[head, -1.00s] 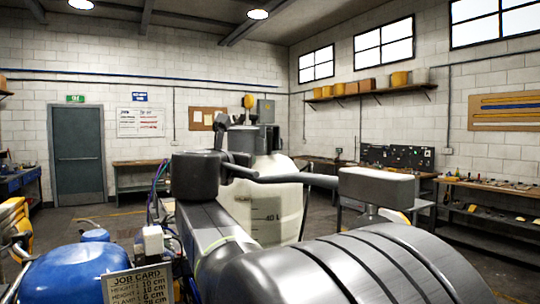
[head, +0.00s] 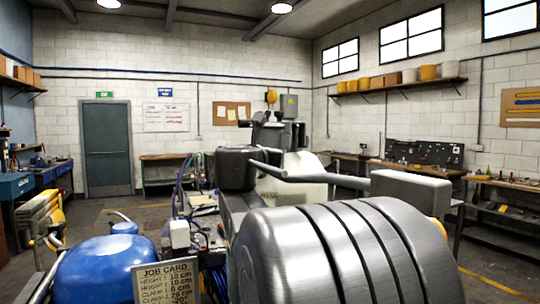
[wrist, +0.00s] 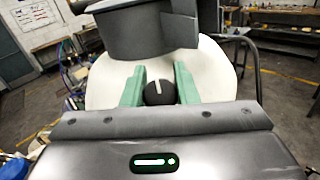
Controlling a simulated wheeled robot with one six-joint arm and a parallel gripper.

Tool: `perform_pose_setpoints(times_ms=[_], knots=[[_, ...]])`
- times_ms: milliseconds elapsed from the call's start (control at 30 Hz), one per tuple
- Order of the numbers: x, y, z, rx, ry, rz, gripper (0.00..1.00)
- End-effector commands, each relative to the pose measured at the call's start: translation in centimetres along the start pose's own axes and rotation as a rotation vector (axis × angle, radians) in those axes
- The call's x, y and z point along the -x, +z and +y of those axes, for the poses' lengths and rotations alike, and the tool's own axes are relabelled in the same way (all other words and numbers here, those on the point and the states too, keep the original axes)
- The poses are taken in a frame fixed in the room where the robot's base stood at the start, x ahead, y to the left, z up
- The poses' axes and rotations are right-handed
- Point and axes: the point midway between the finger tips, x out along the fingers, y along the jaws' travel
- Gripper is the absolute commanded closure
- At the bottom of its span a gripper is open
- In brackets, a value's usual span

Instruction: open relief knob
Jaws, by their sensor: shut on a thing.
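The relief knob (wrist: 161,93) is round and black with a white pointer line, in the middle of the wrist view. The line points nearly straight up in the picture, leaning slightly left. My gripper (wrist: 160,72) has its two green fingers on either side of the knob and is shut on it. Behind the knob is a white rounded tank (wrist: 105,92), with a dark grey housing (wrist: 150,30) above it. In the head view the tank (head: 305,163) shows only in part behind my arm. My gripper and the knob are hidden there.
A blue rounded tank (head: 105,270) and a job card (head: 167,284) are at the lower left. A dark curved tube (wrist: 250,60) runs right of the white tank. Workbenches (head: 500,190) line the right wall. Open floor (head: 85,215) lies toward the door (head: 107,150).

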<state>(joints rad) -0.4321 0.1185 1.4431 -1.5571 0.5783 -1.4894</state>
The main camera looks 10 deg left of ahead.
Motion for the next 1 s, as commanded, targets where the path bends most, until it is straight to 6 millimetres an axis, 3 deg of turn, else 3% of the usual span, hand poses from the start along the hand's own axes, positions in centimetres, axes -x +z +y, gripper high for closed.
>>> perform_pose_setpoints(times_ms=[367,1000], knots=[[0.01,0.01,0.00,-0.069,-0.062,0.004,0.96],[0.14,0.10,-0.57,-0.489,-0.442,0.023,0.96]])
